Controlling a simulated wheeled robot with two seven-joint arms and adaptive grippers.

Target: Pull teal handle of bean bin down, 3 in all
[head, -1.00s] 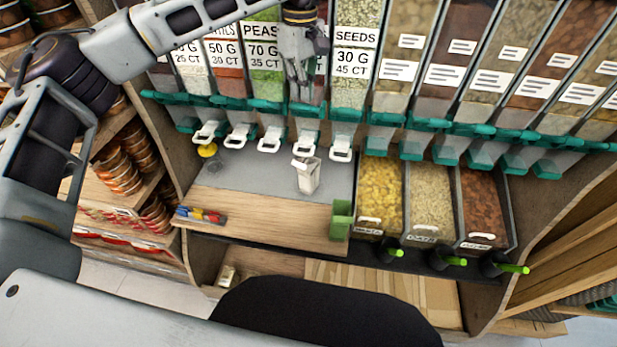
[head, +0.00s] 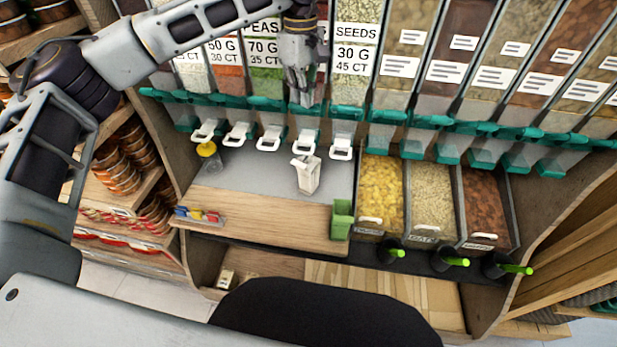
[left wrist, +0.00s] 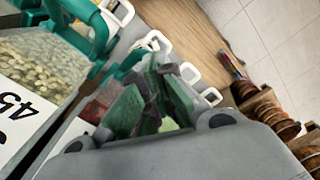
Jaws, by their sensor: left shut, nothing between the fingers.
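A row of clear bins with teal handles runs across the head view. The bin behind my left gripper (head: 303,98), between the PEAS and SEEDS bins, has its label mostly hidden, so I cannot read whether it is the bean bin. Its teal handle (head: 305,110) shows just below my fingertips, above a white spout loop (head: 307,143). My left gripper is shut and empty, pointing down; contact with the handle cannot be told. In the left wrist view the green-padded fingers (left wrist: 155,100) are together. My right gripper is not in view.
A white container (head: 307,176) stands on the grey counter (head: 255,180) below the spouts. The SEEDS bin (head: 352,85) is close on the right; its teal handle (left wrist: 97,28) shows in the left wrist view. Open bins (head: 432,200) are at the right. A green box (head: 342,218) stands at the counter edge.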

